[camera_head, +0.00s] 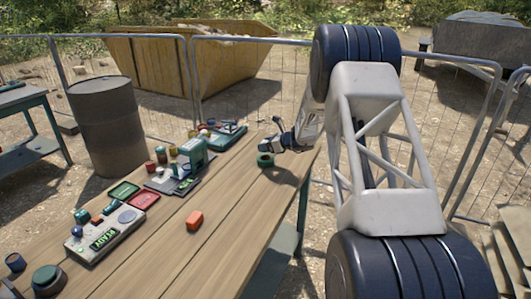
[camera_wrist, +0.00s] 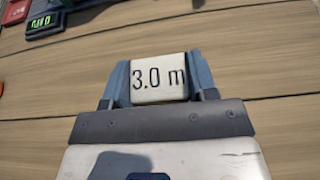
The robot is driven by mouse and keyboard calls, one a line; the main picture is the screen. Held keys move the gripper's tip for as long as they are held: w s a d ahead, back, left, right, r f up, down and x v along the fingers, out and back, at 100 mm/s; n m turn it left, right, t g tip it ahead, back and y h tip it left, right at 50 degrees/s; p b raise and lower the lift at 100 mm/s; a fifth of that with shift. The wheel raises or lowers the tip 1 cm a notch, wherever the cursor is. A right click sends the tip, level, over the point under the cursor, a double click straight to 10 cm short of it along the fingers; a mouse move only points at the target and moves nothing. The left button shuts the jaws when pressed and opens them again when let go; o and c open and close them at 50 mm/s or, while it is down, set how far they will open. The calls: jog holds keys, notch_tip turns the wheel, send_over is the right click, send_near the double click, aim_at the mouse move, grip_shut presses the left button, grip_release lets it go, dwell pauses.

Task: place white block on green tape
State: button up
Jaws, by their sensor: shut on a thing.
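My gripper (camera_head: 272,141) is low over the right end of the wooden table in the head view. In the wrist view, its two blue-grey fingers (camera_wrist: 158,72) are shut on a white block (camera_wrist: 158,88) marked "3.0 m". I cannot make out the block in the head view. A green roll with a dark centre, which looks like the green tape (camera_head: 265,160), shows just in front of my gripper near the table's right edge. I cannot tell how far apart they are. The green tape is not visible in the wrist view.
An orange-red block (camera_head: 195,220) lies on the middle of the table (camera_head: 235,210). A grey device with a READY display (camera_head: 105,240), red tray (camera_head: 144,201), green tray (camera_head: 123,191) and a green machine (camera_head: 190,155) stand to the left. Bare planks lie between them and my gripper.

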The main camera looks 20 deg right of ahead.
jog(key=shift+w+f, duration=0.1)
dwell(0.3)
jog(key=shift+f, duration=1.7)
jog(key=shift+f, duration=0.15)
jog(key=o, duration=0.9)
jog(key=shift+r, duration=0.2)
jog(key=v, duration=1.2)
